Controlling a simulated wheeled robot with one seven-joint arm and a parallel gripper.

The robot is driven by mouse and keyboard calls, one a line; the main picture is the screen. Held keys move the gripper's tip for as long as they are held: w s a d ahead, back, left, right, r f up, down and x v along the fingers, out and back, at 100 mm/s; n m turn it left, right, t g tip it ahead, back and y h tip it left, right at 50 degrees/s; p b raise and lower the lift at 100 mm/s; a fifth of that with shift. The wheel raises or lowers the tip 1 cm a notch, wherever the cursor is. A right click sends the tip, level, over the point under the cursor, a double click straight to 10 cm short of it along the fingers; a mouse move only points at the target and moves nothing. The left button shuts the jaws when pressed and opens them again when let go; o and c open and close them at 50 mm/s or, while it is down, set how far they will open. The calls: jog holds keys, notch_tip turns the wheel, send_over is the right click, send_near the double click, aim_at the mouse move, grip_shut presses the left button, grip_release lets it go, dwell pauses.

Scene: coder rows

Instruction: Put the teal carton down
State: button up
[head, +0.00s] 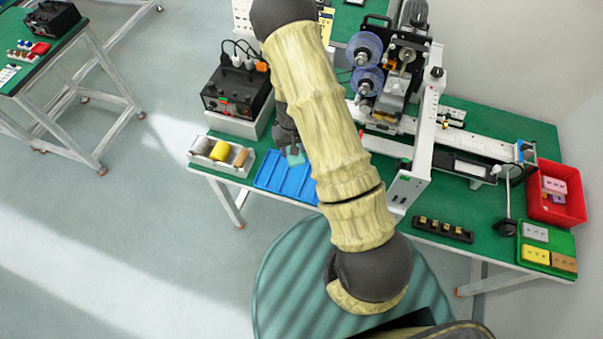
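The teal carton (297,159) is a small box at the tip of my gripper (291,148) in the head view. My gripper is dark, points down and looks shut on the carton; my forearm hides part of the area to its right. The carton is over the blue tray (268,178), a low tray with dividers near the front edge of the green table. Whether the carton touches the tray floor cannot be told from this view.
Left of the tray is a grey bin (203,158) with a yellow roll. Behind stands a black power unit (237,90). Right of my arm are the coder machine (395,85), a black holder (443,230), a red bin (557,208) and a green tray (566,242) with cartons.

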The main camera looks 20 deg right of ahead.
dwell(0.3)
jog(key=f+m+b, duration=0.1)
jog(key=b, duration=0.2)
jog(key=shift+w+f+b, duration=0.1)
jog(key=shift+f+b, duration=0.2)
jog(key=shift+b, duration=0.05)
jog(key=f+m+b, duration=0.1)
jog(key=m+b, duration=0.1)
jog(key=b, duration=0.2)
jog(key=shift+f, duration=0.15)
jog(key=f+m+b, duration=0.1)
jog(key=m+b, duration=0.2)
jog(key=b, duration=0.2)
jog(key=shift+f, duration=0.1)
jog(key=shift+m+b, duration=0.5)
jog(key=shift+b, duration=0.05)
jog(key=shift+r, duration=0.25)
jog(key=shift+f+p, duration=0.35)
jog(key=shift+f, duration=2.8)
